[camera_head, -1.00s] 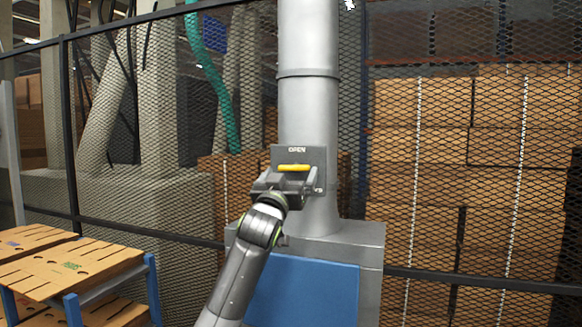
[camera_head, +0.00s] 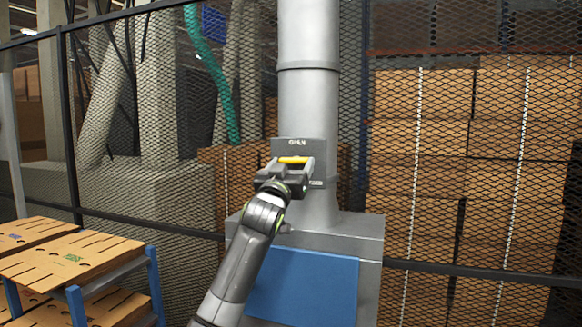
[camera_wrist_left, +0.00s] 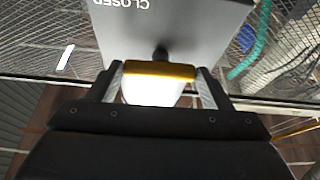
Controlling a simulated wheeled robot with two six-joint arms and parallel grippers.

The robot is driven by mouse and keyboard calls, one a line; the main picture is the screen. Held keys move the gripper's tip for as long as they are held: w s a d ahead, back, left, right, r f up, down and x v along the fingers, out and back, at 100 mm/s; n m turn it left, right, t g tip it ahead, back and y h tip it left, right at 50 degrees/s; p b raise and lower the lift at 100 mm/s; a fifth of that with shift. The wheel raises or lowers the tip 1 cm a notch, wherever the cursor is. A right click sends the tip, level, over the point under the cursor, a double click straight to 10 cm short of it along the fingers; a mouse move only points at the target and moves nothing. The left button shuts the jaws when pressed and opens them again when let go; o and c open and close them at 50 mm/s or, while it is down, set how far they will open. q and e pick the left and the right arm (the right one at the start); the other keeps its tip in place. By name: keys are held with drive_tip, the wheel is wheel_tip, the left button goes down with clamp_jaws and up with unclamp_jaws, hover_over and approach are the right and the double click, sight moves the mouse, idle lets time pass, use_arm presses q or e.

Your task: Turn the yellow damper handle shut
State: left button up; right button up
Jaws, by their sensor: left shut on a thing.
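The yellow damper handle (camera_head: 293,160) lies level across the grey plate (camera_head: 318,150) on the metal duct. "OPEN" is lettered at the plate's top, and a smaller label sits at its right edge. My left gripper (camera_head: 292,166) is at the handle, shut on it. In the left wrist view the yellow handle (camera_wrist_left: 160,70) spans between the two fingers of the left gripper (camera_wrist_left: 160,76), with a dark pivot behind it. That view shows the plate (camera_wrist_left: 180,25) with the word "CLOSED" upside down. My right gripper is not in view.
The round grey duct (camera_head: 308,95) rises from a grey cabinet with a blue panel (camera_head: 305,285). A mesh fence (camera_head: 450,200) stands behind, with stacked cartons beyond it. A blue-framed rack (camera_head: 155,285) with flat cardboard is at the lower left.

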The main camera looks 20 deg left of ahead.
use_arm(q)
drive_tip(key=shift+m, duration=0.5)
drive_tip(key=o, duration=1)
drive_tip(key=b+v, duration=0.3)
drive_tip(key=v, duration=0.5)
drive_tip(key=b+v, duration=0.4)
drive_tip(key=v, duration=0.5)
drive_tip(key=shift+s+a+f, duration=0.1)
drive_tip(key=shift+s+a, duration=0.1)
